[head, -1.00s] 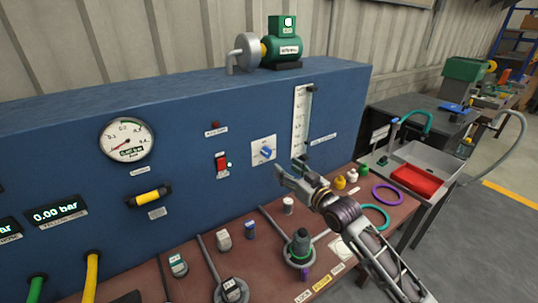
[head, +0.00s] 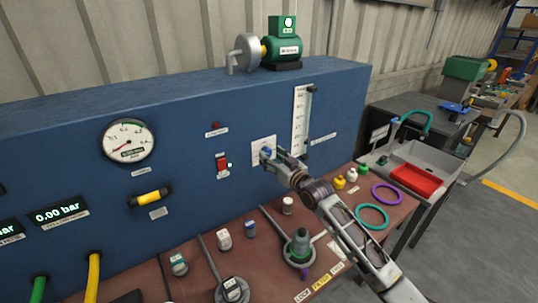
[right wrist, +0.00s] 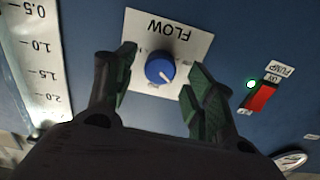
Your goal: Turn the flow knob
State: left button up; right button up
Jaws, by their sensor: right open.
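The blue flow knob (right wrist: 160,68) sits on a white plate (right wrist: 178,28) marked FLOW, on the blue panel. In the head view the knob (head: 266,152) is partly covered by my right gripper (head: 274,156). In the right wrist view my right gripper (right wrist: 157,88) is open, with one finger on each side of the knob. Gaps show between both fingers and the knob, and the fingertips overlap the plate's edges in the picture. The knob's white pointer mark shows on its face. My left gripper is not in view.
A red pump switch (head: 222,162) with a lit green lamp is left of the knob. A clear flow tube on a scale (head: 300,120) stands to its right. Below, the brown bench (head: 190,277) holds several small parts and rings. A grey tray (head: 440,160) is at right.

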jog(key=shift+x, duration=0.9)
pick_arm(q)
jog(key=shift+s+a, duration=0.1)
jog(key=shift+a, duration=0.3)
pick_arm(e)
jog(key=shift+w+a, duration=0.15)
jog(key=shift+c, duration=0.3)
